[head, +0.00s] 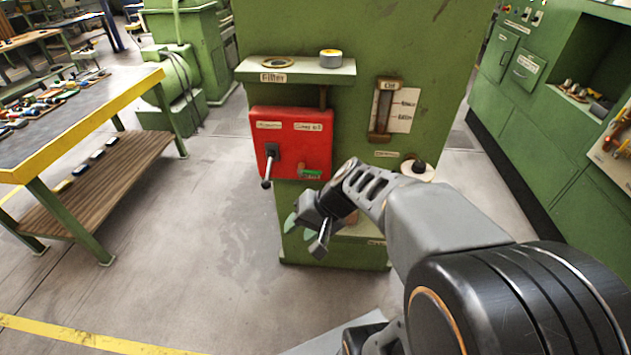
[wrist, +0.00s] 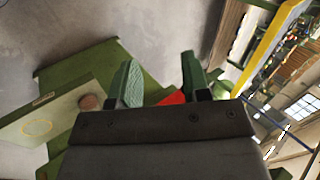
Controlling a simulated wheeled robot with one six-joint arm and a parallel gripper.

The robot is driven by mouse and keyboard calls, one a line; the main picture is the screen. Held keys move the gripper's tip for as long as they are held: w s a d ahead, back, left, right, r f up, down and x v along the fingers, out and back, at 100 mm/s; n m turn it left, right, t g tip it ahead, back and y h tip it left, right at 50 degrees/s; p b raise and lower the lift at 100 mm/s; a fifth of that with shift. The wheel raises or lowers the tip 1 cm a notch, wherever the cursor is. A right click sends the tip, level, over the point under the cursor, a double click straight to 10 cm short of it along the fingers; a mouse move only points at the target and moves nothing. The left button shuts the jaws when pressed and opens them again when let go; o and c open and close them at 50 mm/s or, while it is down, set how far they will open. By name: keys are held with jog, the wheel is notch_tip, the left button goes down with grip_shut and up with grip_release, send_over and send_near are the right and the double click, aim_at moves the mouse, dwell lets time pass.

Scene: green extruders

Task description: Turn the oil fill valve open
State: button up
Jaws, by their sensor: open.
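A green machine (head: 290,30) carries a red box (head: 310,133) on its front. A dark lever handle (head: 268,165) hangs down at the box's left, and a small green label or tab (head: 311,174) is at its lower right. Right of the box is an oil gauge (head: 382,112), and lower right is a pale round fitting with a black knob (head: 418,167). I cannot tell which part is the oil fill valve. My gripper (head: 312,236) is open and empty below and in front of the red box. In the wrist view, the red box (wrist: 173,98) shows partly between the open fingers (wrist: 160,82).
A shelf (head: 300,68) above the box holds a flat ring (head: 277,62) and a short cylinder (head: 331,58). A yellow-edged workbench (head: 110,118) stands at left. Green cabinets (head: 550,130) stand at right. The floor (head: 190,240) before the machine is clear.

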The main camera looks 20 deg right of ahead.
jog(key=w+d+f+m+t+y+b, duration=0.2)
jog(key=w+d+f+m+t+b, duration=0.15)
jog(key=w, duration=0.25)
jog(key=m+t+h+b, duration=0.3)
jog(key=m+t+h, duration=0.1)
jog(key=m+t, duration=0.45)
send_near(310, 172)
jog(key=d+x, duration=0.1)
jog(key=x, duration=0.7)
jog(key=shift+w+f, duration=0.3)
jog(key=shift+f, duration=0.05)
grip_shut()
